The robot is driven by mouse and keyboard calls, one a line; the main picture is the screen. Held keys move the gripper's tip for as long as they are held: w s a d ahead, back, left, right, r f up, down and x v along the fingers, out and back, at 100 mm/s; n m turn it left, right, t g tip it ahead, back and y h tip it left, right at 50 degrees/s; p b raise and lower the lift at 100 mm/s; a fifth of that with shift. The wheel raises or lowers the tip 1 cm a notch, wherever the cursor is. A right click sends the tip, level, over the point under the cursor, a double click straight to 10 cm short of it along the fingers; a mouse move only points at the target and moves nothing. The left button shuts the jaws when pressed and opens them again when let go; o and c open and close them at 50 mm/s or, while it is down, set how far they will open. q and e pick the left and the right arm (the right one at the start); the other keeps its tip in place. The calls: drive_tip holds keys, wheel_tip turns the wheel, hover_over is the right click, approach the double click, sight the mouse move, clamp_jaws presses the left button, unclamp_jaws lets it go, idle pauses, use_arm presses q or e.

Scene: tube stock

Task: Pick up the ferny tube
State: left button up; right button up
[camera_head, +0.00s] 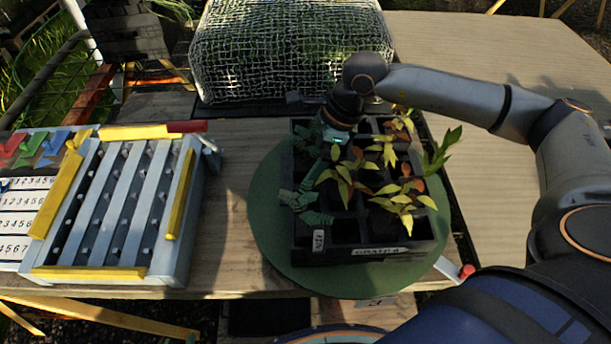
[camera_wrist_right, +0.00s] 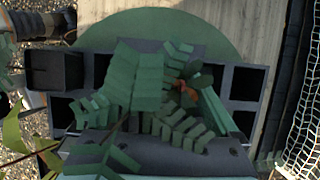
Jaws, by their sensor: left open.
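The ferny plant (camera_head: 300,198), with dark green, ladder-like fronds, is at the left side of the black cell tray (camera_head: 302,256) in the head view. Its fronds (camera_wrist_right: 138,80) fill the middle of the right wrist view; its tube is hidden. My right gripper (camera_head: 335,138) points down at the tray's back left, among the fronds. Leaves cover its fingertips, so I cannot tell whether it is open or shut, or whether it touches the tube. My left gripper is not in view.
Yellow-green and reddish plants (camera_head: 395,195) fill other cells close to my right gripper. The tray stands on a green round disc (camera_head: 265,225). A slatted rack with yellow strips (camera_head: 105,132) stands left, and a wire mesh cage (camera_head: 285,50) behind. The table's right part is bare.

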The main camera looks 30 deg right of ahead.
clamp_jaws()
idle(0.6)
